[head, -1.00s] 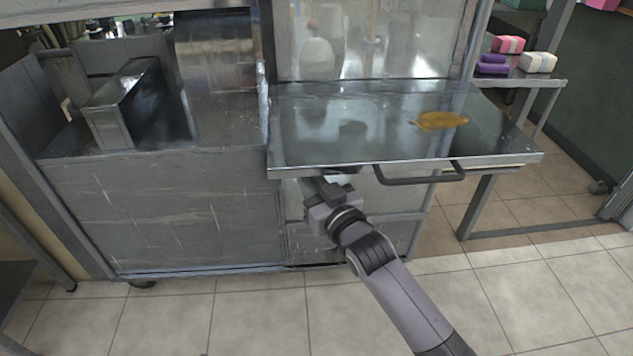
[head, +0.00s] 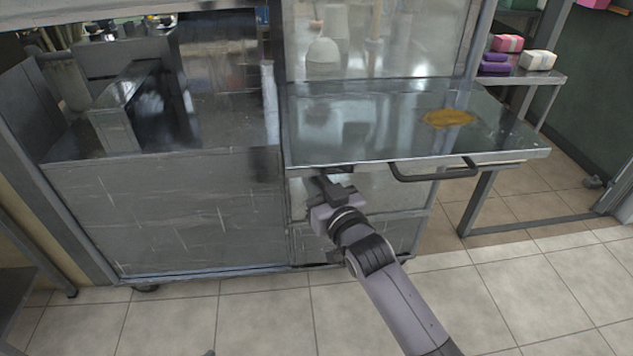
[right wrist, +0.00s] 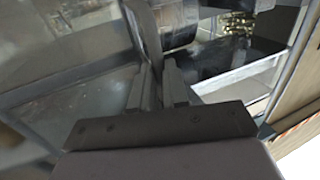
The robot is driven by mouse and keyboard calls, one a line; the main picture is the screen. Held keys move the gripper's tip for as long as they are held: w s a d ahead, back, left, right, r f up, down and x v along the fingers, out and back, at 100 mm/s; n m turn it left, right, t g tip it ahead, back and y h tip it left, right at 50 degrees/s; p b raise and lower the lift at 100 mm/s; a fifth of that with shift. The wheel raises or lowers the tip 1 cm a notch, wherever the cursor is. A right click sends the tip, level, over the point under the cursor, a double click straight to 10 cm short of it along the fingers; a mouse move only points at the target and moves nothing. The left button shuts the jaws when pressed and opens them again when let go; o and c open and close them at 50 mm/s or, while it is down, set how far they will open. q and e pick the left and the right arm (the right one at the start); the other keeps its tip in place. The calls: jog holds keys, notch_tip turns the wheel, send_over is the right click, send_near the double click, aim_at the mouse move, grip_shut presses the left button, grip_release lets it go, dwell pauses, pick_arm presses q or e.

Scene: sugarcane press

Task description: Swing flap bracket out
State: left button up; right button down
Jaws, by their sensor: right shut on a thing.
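The flap (head: 385,130) is a flat metal panel standing out roughly level from the cabinet front, with a dark bar handle (head: 435,172) along its front edge. My right gripper (head: 326,186) is under the flap's front left corner, with its fingers pointing up and left. It is shut on a thin metal part, which I take to be the flap bracket; the flap mostly hides it in the head view. In the right wrist view a narrow metal bar (right wrist: 144,35) runs up from between the fingers (right wrist: 159,90). My left gripper is out of view.
The metal cabinet (head: 190,220) fills the left, with an open bay above its front panel. A brown patch (head: 449,118) lies on the flap. A side table (head: 537,76) with wrapped bundles stands at the right. The tiled floor in front is clear.

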jog(key=c, duration=1.1)
grip_release()
jog(key=shift+s, duration=0.1)
jog(key=v, duration=0.7)
jog(key=shift+p, duration=0.35)
